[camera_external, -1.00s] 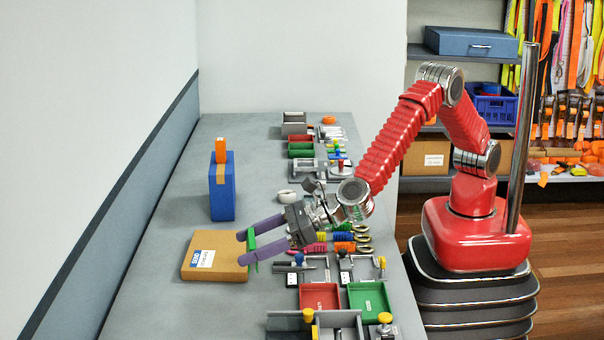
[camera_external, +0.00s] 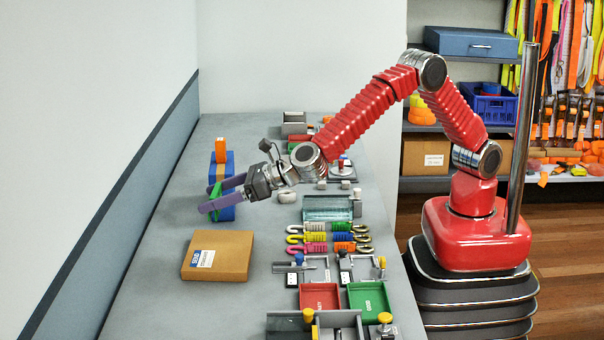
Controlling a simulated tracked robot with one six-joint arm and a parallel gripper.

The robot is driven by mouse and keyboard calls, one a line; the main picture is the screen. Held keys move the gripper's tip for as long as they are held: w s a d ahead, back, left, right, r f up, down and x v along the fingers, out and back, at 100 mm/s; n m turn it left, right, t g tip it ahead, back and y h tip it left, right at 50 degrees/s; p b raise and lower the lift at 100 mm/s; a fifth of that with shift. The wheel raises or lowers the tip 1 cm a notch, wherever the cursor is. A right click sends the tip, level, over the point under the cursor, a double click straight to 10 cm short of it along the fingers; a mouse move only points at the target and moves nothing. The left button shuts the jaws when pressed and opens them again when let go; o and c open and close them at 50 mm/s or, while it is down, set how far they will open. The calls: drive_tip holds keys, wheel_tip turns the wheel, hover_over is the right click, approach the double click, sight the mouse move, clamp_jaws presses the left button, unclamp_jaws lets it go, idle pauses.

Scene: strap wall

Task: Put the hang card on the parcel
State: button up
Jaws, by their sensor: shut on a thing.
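The parcel (camera_external: 218,262), a flat brown cardboard box with a white and blue label, lies on the grey bench at the left. My gripper (camera_external: 219,196) has purple fingers and is shut on a thin green piece (camera_external: 213,199), which looks like the hang card. It holds this piece beyond the parcel and apart from it, in front of the blue upright box. The fingers hide part of the green piece, and its exact shape is too small to tell.
A blue box (camera_external: 229,164) with an orange top stands behind my gripper; whether they touch is unclear. Hooks with coloured grips (camera_external: 318,237), a red tray (camera_external: 320,297), a green tray (camera_external: 369,298) and fixtures line the bench's right side. The bench left of the parcel is clear.

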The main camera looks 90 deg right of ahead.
drive_tip(key=shift+w+d, duration=0.15)
drive_tip(key=shift+d, duration=0.35)
drive_tip(key=shift+a+f+n+y, duration=0.2)
drive_tip(key=shift+a+n+y, duration=0.1)
drive_tip(key=shift+a+y, duration=0.15)
drive_tip(key=shift+f, duration=0.1)
hover_over(219, 249)
drive_tip(key=shift+f, duration=3.05)
drive_tip(key=shift+f, duration=1.85)
drive_tip(key=shift+f, duration=0.15)
